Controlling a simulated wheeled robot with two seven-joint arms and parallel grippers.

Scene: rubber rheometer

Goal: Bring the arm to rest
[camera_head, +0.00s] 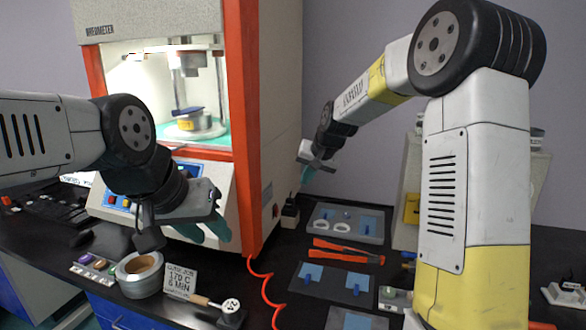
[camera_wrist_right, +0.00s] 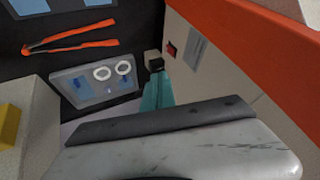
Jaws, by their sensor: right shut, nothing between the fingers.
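My right arm reaches from the right side to the back middle in the head view. My right gripper (camera_head: 306,176) is shut and empty, beside the right side of the rheometer (camera_head: 255,120). Its teal fingers (camera_wrist_right: 157,92) also show in the right wrist view, together and pointing away with nothing between them. My left gripper (camera_head: 205,229) hangs low in front of the rheometer's control panel, above the black bench. Its teal fingers point down, and their gap is not clear from this angle.
A grey tray with white rings (camera_head: 345,238) and orange-handled tongs (camera_head: 347,252) lie right of the rheometer. A red coiled cord (camera_head: 268,291) runs down the bench front.

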